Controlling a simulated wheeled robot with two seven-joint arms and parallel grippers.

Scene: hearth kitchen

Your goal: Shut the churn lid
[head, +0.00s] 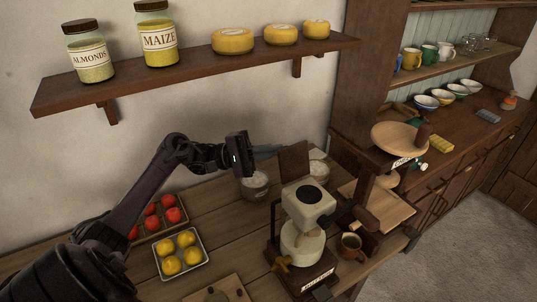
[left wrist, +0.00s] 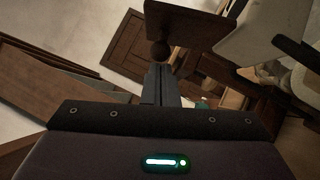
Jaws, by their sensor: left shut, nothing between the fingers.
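A dark brown wooden panel (head: 296,160) stands tilted up behind the cream-coloured machine; it looks like the raised churn lid. The churn body below it is mostly hidden by that machine. In the left wrist view the panel (left wrist: 190,22) is at the top, with a round dark knob (left wrist: 161,49) at its lower edge. My left gripper (head: 278,150) is shut and empty, its fingers pointing right towards the panel, just left of it. In the left wrist view the fingertips (left wrist: 160,68) are just below the knob; whether they touch it I cannot tell. My right gripper is not in view.
The cream machine (head: 303,205) stands in front of the panel. A glass jar (head: 253,186) is below my left gripper, another (head: 319,168) right of the panel. A wall shelf (head: 200,72) with jars and cheeses hangs above. A lemon tray (head: 158,262) and a tomato crate (head: 152,236) are front left.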

